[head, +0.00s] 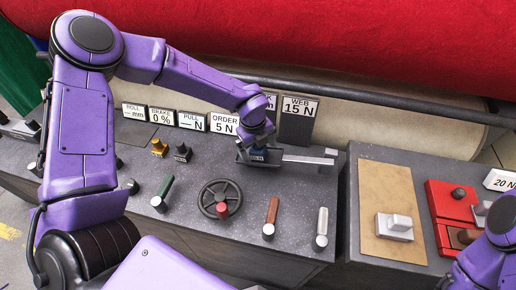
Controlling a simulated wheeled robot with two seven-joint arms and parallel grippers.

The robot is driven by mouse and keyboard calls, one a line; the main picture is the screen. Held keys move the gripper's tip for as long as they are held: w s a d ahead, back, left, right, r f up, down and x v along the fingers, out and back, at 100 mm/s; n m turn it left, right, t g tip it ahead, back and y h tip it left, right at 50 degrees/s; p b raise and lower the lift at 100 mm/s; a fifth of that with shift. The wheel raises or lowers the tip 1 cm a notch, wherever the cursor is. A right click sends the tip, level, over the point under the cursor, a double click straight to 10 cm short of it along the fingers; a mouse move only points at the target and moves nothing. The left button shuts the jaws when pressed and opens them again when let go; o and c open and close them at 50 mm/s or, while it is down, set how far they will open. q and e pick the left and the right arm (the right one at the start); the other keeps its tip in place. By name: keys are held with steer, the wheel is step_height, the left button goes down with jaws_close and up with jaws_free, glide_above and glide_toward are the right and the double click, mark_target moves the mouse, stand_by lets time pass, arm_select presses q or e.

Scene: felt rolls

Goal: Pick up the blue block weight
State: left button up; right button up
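The blue block weight (257,155) shows as a small dark blue patch in a grey tray (243,158) on the console's top. My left gripper (257,147) is directly above it, pointing down, and hides most of it. The fingers are too small and covered to tell whether they are open or touching the block. Of my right arm, only a purple part shows at the lower right edge; its gripper is not in view.
A grey bar (305,159) extends right from the tray. A handwheel (221,199) and several levers stand in front. Label plates, including WEB 15 N (299,107), stand behind, below a red felt roll (330,35). A tan board (390,240) holds a white block (395,227).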

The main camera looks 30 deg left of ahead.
arm_select(q)
steer(key=shift+w, duration=0.1)
steer(key=c, duration=1.3)
steer(key=shift+o, duration=0.2)
steer(key=shift+r, duration=0.1)
steer(key=shift+r, duration=0.25)
step_height(320, 180, up, 2)
steer(key=shift+r+b, duration=0.25)
steer(key=shift+b, duration=0.05)
steer(key=s+d+r+b, duration=0.2)
steer(key=s+r+b, duration=0.1)
steer(key=s+r, duration=0.7)
steer(key=s, duration=0.4)
steer(key=shift+d+b, duration=0.25)
steer(key=shift+b, duration=0.1)
